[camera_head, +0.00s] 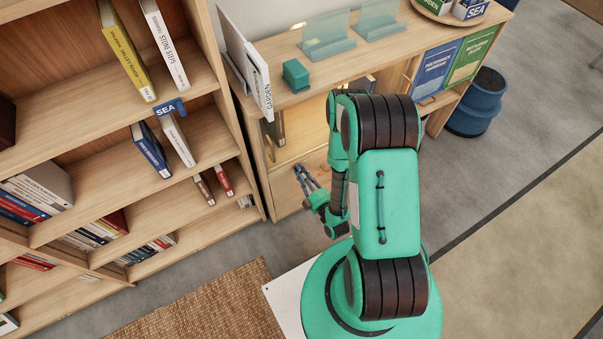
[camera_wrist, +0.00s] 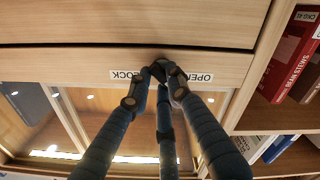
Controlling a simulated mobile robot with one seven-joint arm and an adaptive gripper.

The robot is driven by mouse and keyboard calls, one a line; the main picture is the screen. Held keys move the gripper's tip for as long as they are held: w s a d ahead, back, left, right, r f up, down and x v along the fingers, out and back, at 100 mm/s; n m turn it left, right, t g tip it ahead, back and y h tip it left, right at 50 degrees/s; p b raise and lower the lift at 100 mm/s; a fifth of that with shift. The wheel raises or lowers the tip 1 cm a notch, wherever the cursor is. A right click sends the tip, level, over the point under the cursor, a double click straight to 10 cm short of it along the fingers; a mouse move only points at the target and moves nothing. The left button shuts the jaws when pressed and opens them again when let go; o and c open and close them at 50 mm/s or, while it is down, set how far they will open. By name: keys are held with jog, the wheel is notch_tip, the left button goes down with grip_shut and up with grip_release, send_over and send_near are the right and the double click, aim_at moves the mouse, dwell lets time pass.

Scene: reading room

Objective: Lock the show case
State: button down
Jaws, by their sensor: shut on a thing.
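The show case is a light wood cabinet (camera_head: 285,205) with a lit interior, left of my arm in the head view. In the wrist view its wooden rail (camera_wrist: 60,62) carries an upside-down LOCK label (camera_wrist: 128,75) on the left and an OPEN label (camera_wrist: 198,76) on the right. My gripper (camera_wrist: 163,72) has its fingers closed together between the labels, shut on a small dark lock knob that they mostly hide. The knob's exact turn cannot be told. In the head view my gripper (camera_head: 306,180) is at the case's front.
A tall bookshelf (camera_head: 135,215) stands close on the left. The case top holds a teal box (camera_head: 295,75), clear teal stands (camera_head: 328,38) and an upright white book (camera_head: 262,88). Floor is open on the right.

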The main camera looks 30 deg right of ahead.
jog(key=shift+m, duration=0.3)
jog(key=m, duration=1.7)
jog(key=shift+f, duration=0.4)
jog(key=c, duration=1.6)
grip_release()
jog(key=shift+c, duration=0.2)
jog(key=shift+s, duration=0.15)
